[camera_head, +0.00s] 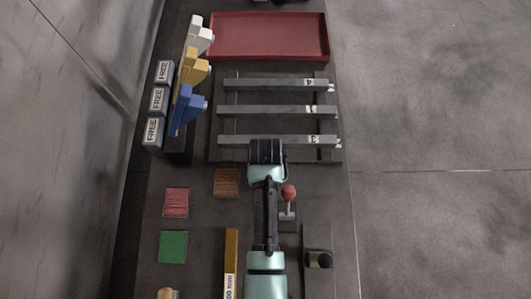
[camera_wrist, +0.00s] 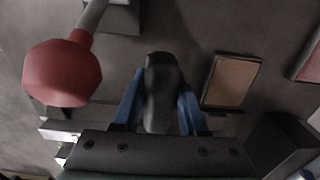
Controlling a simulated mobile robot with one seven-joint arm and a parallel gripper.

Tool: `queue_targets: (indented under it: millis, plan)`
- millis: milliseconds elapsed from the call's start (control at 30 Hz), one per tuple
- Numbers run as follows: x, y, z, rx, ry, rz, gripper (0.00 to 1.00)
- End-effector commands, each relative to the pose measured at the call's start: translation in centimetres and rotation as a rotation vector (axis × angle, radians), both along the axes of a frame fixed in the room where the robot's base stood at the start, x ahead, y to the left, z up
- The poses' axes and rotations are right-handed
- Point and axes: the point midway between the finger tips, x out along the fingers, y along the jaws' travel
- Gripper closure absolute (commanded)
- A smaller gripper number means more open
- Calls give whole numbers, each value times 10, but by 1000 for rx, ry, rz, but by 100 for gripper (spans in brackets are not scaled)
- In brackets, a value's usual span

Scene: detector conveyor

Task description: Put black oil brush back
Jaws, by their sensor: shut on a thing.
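The black oil brush (camera_wrist: 160,75) is between the two blue fingers of my gripper (camera_wrist: 160,100) in the wrist view. The fingers are shut on its dark, rounded body. The lower end of the brush is hard to make out against the dark surface. In the head view my gripper (camera_head: 266,152) is over the front end of the numbered rail rack (camera_head: 229,153), and my arm hides the fingers and the brush. A red ball-topped lever (camera_head: 289,191) stands just right of my arm; its red ball (camera_wrist: 62,72) is large at the left of the wrist view.
A brown square (camera_head: 227,182), a red square (camera_head: 176,202) and a green square (camera_head: 173,246) lie left of my arm. A yellow bar (camera_head: 232,262) and a dark stand with a round dark-green item (camera_head: 318,259) flank it. A red tray (camera_head: 269,17) is at the back.

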Motion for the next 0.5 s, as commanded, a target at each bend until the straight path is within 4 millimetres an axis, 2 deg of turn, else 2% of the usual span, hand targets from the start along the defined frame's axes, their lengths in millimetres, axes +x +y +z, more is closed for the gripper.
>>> queue_targets:
  millis: [433, 467, 500]
  plan:
    - [0, 0, -9, 0, -1, 0, 100]
    - [0, 0, -8, 0, -1, 0, 55]
    - [0, 0, -8, 0, -1, 0, 47]
